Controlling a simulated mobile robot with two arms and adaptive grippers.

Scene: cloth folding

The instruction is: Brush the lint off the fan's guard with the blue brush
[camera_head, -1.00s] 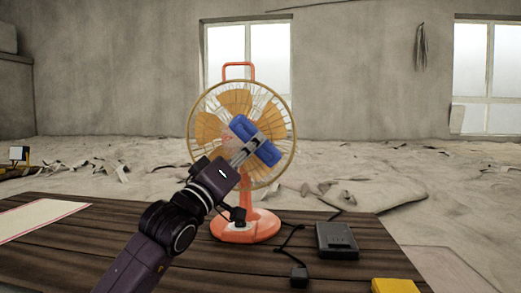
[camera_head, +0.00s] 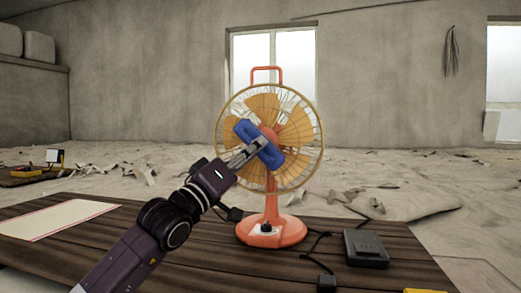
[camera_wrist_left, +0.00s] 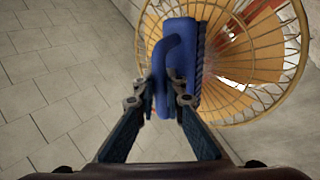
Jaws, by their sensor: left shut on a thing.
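The orange fan (camera_head: 270,232) stands upright on the table, with its round wire guard (camera_head: 313,121) facing me. My left gripper (camera_head: 257,147) is shut on the blue brush (camera_head: 243,130) in front of the guard, a little left of its centre. In the left wrist view the brush (camera_wrist_left: 178,50) sits between the fingertips (camera_wrist_left: 162,96), its dark bristles on the right side, towards the guard (camera_wrist_left: 292,70). I cannot tell whether the bristles touch the wires. Pale patches show through the guard, but I cannot make out lint for sure. My right gripper is not in view.
The dark wooden table (camera_head: 200,270) carries a pale red-edged sheet (camera_head: 55,219) at the left. A dark box (camera_head: 366,247) and a cable with a small block (camera_head: 327,283) lie right of the fan base. A yellow thing (camera_head: 430,291) shows at the bottom edge.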

